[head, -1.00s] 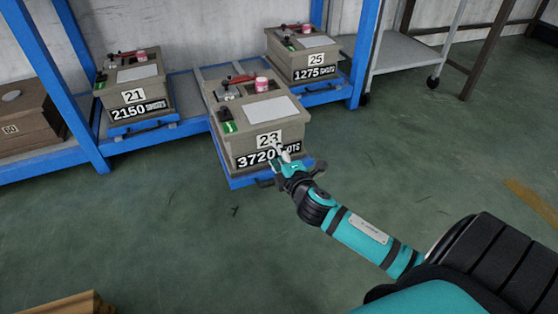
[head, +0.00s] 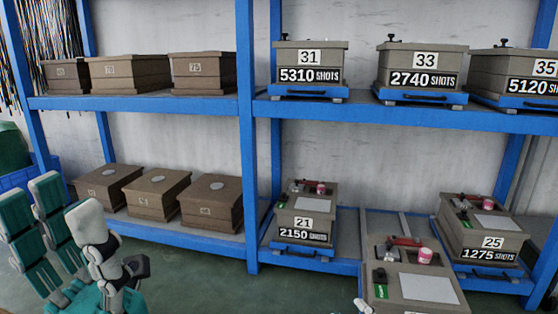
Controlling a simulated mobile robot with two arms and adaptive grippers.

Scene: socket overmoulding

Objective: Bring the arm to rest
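My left gripper (head: 70,235) is large and close at the lower left, with teal and white fingers standing up and spread apart. Nothing shows between them, and it is apart from the shelf. A small pale tip at the bottom edge, beside the left side of mould box 23 (head: 425,288), looks like part of my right gripper (head: 362,306). The rest of that gripper and its arm are out of the picture, so I cannot tell whether its fingers are open or shut. The box's number plate is cut off too.
A blue shelf rack (head: 248,150) fills the view. Mould boxes 21 (head: 303,222) and 25 (head: 480,235) stand low, with boxes 31 (head: 310,55), 33 (head: 420,60) and 35 (head: 515,68) above. Brown boxes (head: 155,195) fill the left bays. A blue bin (head: 15,178) stands at far left.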

